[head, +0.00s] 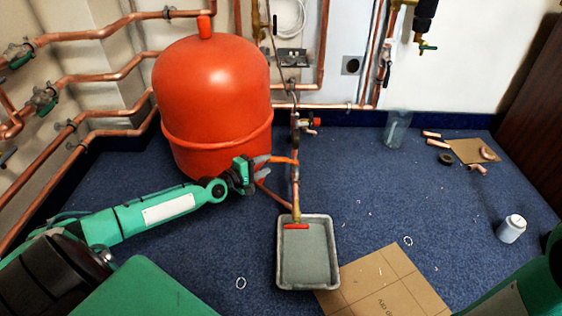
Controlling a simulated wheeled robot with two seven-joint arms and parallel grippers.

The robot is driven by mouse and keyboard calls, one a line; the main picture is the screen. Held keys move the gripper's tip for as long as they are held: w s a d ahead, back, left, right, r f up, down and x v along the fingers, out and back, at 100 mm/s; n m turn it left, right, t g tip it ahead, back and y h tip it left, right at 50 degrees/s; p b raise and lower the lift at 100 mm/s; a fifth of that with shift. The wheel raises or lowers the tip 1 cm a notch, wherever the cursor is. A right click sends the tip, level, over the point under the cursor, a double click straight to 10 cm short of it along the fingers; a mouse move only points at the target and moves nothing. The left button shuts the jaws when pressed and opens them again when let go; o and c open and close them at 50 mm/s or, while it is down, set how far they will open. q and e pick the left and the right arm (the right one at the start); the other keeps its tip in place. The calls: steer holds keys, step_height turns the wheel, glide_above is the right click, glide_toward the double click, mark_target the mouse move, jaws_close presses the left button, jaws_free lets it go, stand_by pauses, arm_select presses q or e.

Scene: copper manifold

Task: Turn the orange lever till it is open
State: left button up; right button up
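The orange lever (282,160) sticks out to the left from the vertical copper pipe, to the right of the big red tank. It lies nearly level in the picture. My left gripper (263,162) is at the lever's free left end, with its grey fingertips overlapping that end. The fingers are small here, and I cannot tell whether they grip the lever or only stand around or beside it. My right gripper is out of view; only part of my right arm shows at the lower right edge.
The red tank (212,95) stands close behind my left gripper. Below the lever, a valve with a red handle (296,226) sits over a grey tray (334,262). Cardboard (385,285) lies beside the tray.

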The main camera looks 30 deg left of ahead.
mark_target(274, 161)
arm_select(q)
steer(key=b+x, duration=0.2)
steer(key=x, duration=0.5)
steer(key=shift+w, duration=0.4)
steer(key=shift+d+f, duration=0.1)
steer(key=shift+f, duration=0.05)
jaws_close()
